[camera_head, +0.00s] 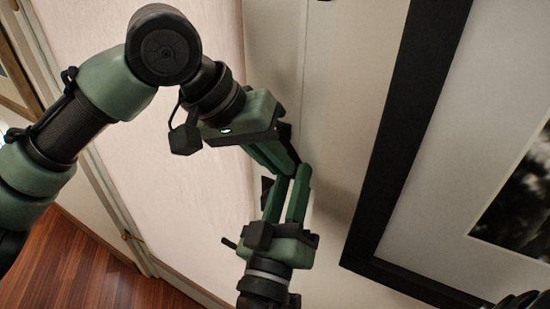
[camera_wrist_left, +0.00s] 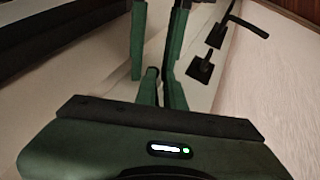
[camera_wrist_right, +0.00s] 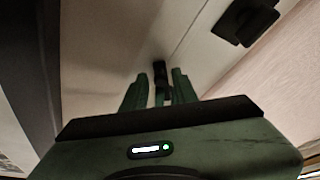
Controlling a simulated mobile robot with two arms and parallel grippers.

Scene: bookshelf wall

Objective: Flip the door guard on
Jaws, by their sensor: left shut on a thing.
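My left gripper (camera_head: 293,166) reaches down from the upper left to the door's edge. It is shut on a small dark part, which I take to be the door guard; the fingers hide most of it. A dark piece (camera_wrist_right: 160,72), likely the guard, shows between the fingers in the right wrist view. My right gripper (camera_head: 288,198) comes up from below, its fingers apart. The two grippers' fingertips are very close together; I cannot tell whether they touch. The right gripper's fingers stand either side of the dark piece in its wrist view (camera_wrist_right: 154,88).
The pale door (camera_head: 190,190) fills the left of the wall. A black lever handle (camera_wrist_left: 248,27) and a black plate (camera_wrist_left: 201,68) are on it. A large black picture frame (camera_head: 392,150) hangs close on the right. Wooden floor (camera_head: 70,265) shows at lower left.

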